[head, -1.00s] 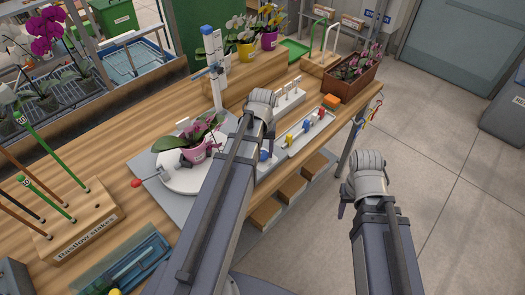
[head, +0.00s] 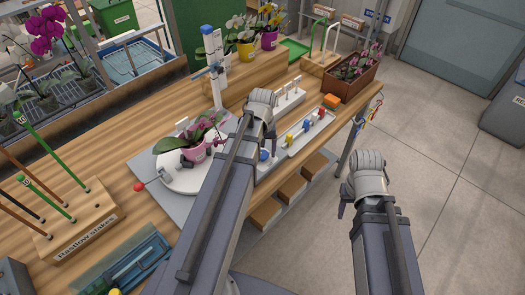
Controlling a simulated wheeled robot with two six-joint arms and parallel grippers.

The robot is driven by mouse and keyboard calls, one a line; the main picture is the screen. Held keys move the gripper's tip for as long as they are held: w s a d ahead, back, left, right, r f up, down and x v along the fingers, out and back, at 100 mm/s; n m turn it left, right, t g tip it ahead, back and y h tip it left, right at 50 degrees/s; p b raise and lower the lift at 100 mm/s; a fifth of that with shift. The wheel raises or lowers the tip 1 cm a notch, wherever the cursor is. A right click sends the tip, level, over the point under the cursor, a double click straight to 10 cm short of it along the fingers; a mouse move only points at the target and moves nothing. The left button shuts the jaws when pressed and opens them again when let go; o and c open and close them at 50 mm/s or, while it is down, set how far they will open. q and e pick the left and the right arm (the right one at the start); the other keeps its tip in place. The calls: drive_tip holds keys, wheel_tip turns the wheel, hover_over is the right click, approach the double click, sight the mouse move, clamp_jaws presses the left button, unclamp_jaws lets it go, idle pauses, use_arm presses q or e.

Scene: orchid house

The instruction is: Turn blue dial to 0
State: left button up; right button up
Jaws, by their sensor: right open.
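A round blue part (head: 264,156), which looks like the blue dial, shows just right of my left forearm, near the bench's front edge. It is partly hidden and I cannot read any mark on it. My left gripper (head: 270,130) is near and above it; its fingers are mostly hidden behind the wrist, so I cannot tell whether they touch anything. My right gripper (head: 344,208) is open, over the floor in front of the bench, away from the dial. A white turntable (head: 168,178) carries a potted purple orchid (head: 193,152), left of my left arm.
A white tray (head: 291,151) with small coloured pieces lies right of the dial. A red-tipped lever (head: 139,187) sticks out left of the turntable. A tall white post (head: 213,75) stands behind. A stake block (head: 75,228) stands front left. The floor at right is clear.

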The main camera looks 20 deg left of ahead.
sight(263, 154)
use_arm(q)
drive_tip(key=shift+o, duration=0.4)
drive_tip(key=shift+r, duration=0.2)
wheel_tip(263, 154, up, 8)
drive_tip(key=p, duration=0.8)
drive_tip(key=shift+f, duration=0.2)
drive_tip(key=shift+f, duration=0.1)
drive_tip(key=s+d+m, duration=0.4)
drive_tip(key=s+d, duration=0.1)
drive_tip(key=d, duration=0.5)
drive_tip(key=s+d+m+y, duration=0.1)
drive_tip(key=s+d+m, duration=0.4)
drive_tip(key=d, duration=0.5)
drive_tip(key=shift+s+d, duration=0.15)
drive_tip(key=shift+d, duration=0.05)
drive_tip(key=shift+c, duration=0.2)
